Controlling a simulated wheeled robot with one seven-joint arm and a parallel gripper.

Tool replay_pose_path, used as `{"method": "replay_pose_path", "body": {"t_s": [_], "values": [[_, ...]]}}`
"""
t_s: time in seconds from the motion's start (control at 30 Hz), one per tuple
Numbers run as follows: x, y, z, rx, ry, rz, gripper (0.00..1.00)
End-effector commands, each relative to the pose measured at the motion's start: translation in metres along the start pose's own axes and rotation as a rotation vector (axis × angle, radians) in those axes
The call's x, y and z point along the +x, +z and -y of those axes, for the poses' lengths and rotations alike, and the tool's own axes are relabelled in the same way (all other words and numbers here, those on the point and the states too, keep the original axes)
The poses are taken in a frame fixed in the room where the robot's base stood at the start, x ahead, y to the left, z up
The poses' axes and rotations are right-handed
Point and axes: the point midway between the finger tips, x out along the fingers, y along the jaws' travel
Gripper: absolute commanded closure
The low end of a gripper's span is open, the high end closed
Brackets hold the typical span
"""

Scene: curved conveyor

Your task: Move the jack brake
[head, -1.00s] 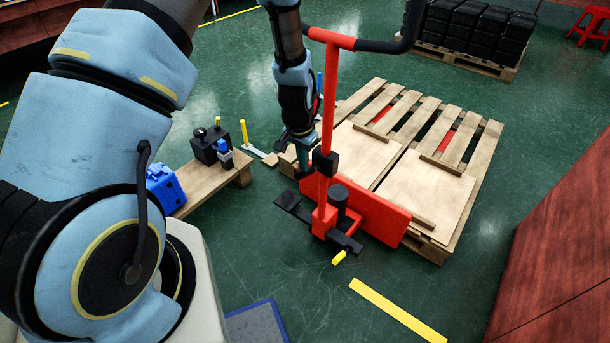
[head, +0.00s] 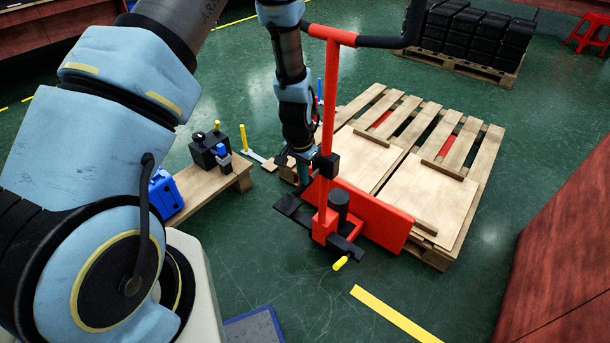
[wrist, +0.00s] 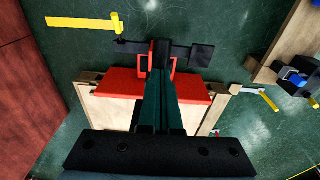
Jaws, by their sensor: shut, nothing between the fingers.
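The red pallet jack (head: 327,110) stands in front of the wooden pallet, with an upright red post and a black handle at the top. At its foot are a black cross bar (head: 292,208), a dark cylinder and a small yellow-tipped lever (head: 341,263), which also shows in the wrist view (wrist: 117,23). I cannot tell for certain which part is the brake. Contact cannot be told.
The wooden pallet (head: 466,152) lies behind the jack. A low wooden bench (head: 205,188) with a blue case (head: 164,194) stands left. A reddish wooden cabinet (head: 555,235) bounds the right. The green floor in front of the jack is clear, with a yellow stripe (head: 395,313).

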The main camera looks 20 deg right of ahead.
Motion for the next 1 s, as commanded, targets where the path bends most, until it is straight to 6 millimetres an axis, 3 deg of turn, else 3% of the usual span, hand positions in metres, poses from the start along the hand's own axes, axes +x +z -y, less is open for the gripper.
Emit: {"method": "replay_pose_path", "body": {"t_s": [0.37,0.63,1.0], "values": [[-0.003,0.002,0.0,0.0,0.0,0.001,1.0],[-0.015,0.029,0.0,-0.001,0.0,0.002,1.0],[-0.019,0.028,0.0,0.0,-0.001,-0.002,1.0]]}}
